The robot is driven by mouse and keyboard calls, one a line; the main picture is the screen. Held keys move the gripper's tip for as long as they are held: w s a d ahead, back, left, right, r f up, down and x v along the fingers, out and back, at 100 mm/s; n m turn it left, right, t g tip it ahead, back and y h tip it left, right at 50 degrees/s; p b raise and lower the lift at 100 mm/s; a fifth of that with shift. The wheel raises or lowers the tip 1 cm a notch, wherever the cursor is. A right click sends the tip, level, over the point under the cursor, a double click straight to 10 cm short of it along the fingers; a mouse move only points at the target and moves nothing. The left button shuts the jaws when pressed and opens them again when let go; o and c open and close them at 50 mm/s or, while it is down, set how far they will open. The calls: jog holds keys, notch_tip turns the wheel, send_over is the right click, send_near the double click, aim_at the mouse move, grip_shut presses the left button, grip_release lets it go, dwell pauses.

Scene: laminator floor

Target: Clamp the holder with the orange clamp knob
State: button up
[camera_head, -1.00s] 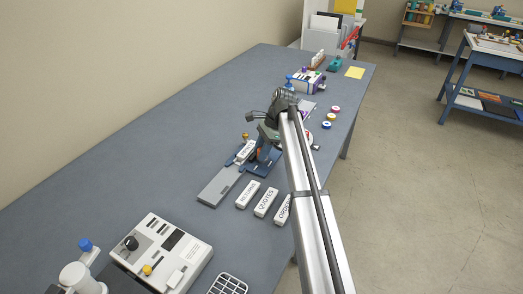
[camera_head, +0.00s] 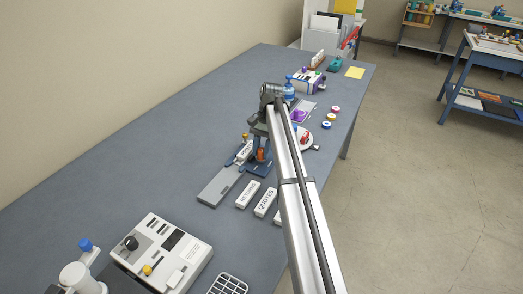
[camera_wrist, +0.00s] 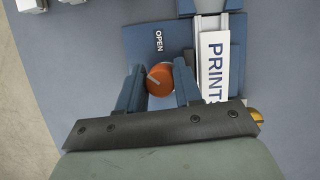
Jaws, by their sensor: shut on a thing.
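The orange clamp knob (camera_wrist: 160,80) sits on a dark blue base (camera_wrist: 145,38) marked OPEN; a pale line on the knob slants toward the upper left of the wrist view. My gripper (camera_wrist: 158,87) has one blue finger on each side of the knob and is shut on it. The white holder (camera_wrist: 212,68), with lettering beginning PRINT, lies in its slot just right of the knob in the wrist view. In the head view the knob (camera_head: 260,155) shows below my gripper (camera_head: 259,149), and the holder (camera_head: 243,152) is partly hidden by my gripper.
White blocks lie in front of the fixture, one marked QUOTES (camera_head: 265,202). A grey plate (camera_head: 218,187) extends from the fixture. A white machine (camera_head: 165,252) stands at the near left. Coloured rolls (camera_head: 331,117) lie farther back. The table's left side is clear.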

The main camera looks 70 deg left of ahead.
jog(key=shift+n, duration=0.4)
jog(key=o, duration=1)
jog(key=shift+o, duration=0.2)
jog(key=shift+m, duration=0.3)
